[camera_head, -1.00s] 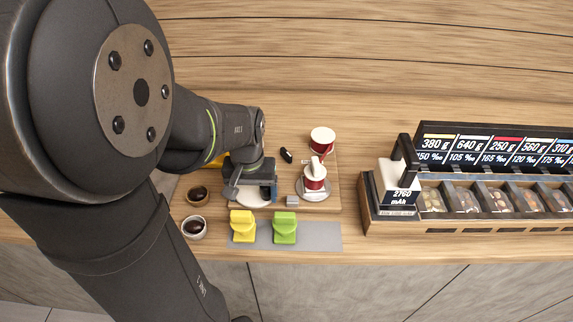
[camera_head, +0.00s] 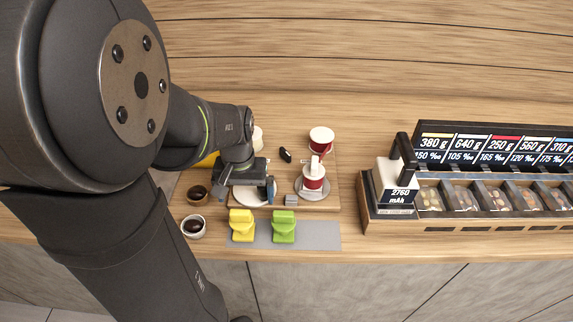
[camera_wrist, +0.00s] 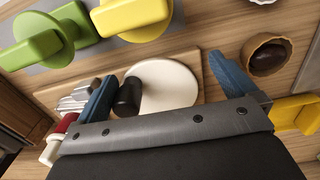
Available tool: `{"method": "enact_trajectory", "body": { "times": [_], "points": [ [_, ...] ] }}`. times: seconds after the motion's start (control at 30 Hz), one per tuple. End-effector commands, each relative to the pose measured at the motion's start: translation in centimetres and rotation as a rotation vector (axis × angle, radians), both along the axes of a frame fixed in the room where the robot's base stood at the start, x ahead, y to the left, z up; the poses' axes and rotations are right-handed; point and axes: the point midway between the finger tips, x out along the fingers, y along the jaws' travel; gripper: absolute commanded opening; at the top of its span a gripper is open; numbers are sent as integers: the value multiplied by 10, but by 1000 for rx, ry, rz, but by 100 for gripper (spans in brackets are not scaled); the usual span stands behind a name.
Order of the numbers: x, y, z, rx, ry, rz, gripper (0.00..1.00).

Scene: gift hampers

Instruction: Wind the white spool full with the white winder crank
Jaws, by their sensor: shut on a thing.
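The white winder's round white plate (camera_head: 250,197) lies on the wooden board under my gripper (camera_head: 246,188). In the wrist view the plate (camera_wrist: 168,86) shows between two blue fingertips, with a black knob (camera_wrist: 128,96) at its left edge, close against the left fingertip. My gripper (camera_wrist: 166,90) is shut on the white winder crank, but the contact is mostly hidden by its own body. A pale, whitish thing (camera_head: 258,138), perhaps the white thread supply, shows partly behind my wrist. I cannot make out the white spool or how much thread is on it.
A red-and-white spool (camera_head: 313,180) stands on the right of the board, with a red-banded white reel (camera_head: 321,139) behind. Yellow (camera_head: 242,225) and green (camera_head: 284,227) pieces lie on a grey mat in front. Two dark-filled cups (camera_head: 193,227) are left. A lidded display stands right.

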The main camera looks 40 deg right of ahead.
Motion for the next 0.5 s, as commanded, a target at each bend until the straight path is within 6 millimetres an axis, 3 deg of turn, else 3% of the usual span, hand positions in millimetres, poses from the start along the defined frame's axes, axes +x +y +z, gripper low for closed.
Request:
{"method": "enact_trajectory", "body": {
  "times": [0.03,0.13,0.5],
  "points": [
    [18,-1,3,-13,-37,21,91],
    [26,2,3,-12,-36,22,91],
    [33,4,2,-11,-35,21,91]
  ]
}}
